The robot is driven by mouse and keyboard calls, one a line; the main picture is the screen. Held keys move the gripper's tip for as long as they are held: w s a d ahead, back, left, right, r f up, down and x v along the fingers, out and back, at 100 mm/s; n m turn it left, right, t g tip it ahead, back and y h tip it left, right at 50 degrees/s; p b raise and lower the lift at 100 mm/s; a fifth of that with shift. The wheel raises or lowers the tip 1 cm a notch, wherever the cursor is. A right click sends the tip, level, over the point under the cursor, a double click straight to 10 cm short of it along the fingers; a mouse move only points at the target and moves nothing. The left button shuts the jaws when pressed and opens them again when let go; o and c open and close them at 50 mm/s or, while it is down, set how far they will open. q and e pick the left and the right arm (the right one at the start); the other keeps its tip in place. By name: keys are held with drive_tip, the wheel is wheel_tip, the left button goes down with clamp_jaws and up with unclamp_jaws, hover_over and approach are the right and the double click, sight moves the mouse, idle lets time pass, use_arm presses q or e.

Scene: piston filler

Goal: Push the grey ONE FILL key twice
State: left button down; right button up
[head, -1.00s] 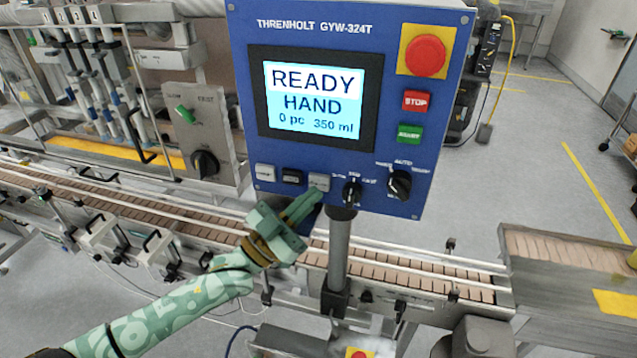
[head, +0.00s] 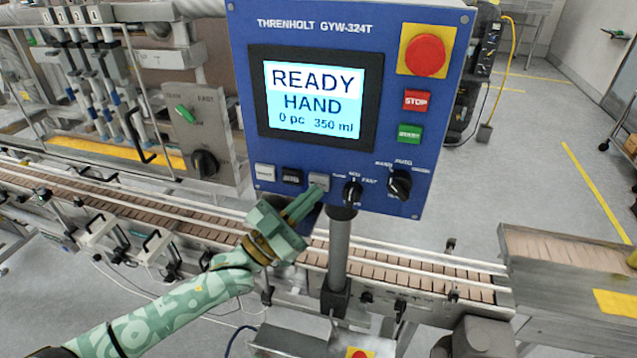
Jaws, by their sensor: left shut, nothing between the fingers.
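The blue control panel (head: 300,32) stands upright in the middle of the head view. Its screen (head: 315,100) reads READY, HAND, 0 pc, 350 ml. A grey key (head: 319,179) sits at the right end of the row of three keys under the screen; its lettering is too small to read. My left gripper (head: 314,194) is shut and empty, with its fingertips just below the grey key, at or very close to its lower edge. I cannot tell whether they touch. My right gripper is not in view.
A white key (head: 265,171) and a black key (head: 292,176) sit left of the grey key. Two black rotary knobs (head: 352,194) (head: 399,184) are to its right. Red STOP (head: 417,100), green START (head: 410,133) and the red emergency button (head: 425,55) are higher up. A conveyor (head: 420,268) runs behind.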

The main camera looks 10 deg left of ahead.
use_arm(q)
drive_tip(key=shift+w, duration=0.3)
drive_tip(key=shift+w, duration=0.4)
idle(0.6)
drive_tip(key=shift+s, duration=0.2)
drive_tip(key=shift+s+p, duration=0.3)
drive_tip(key=shift+s, duration=0.35)
drive_tip(key=shift+s+p, duration=0.45)
drive_tip(key=shift+s, duration=0.15)
drive_tip(key=shift+s+a+p, duration=0.1)
drive_tip(key=shift+s+p, duration=0.65)
drive_tip(key=shift+s, duration=1.15)
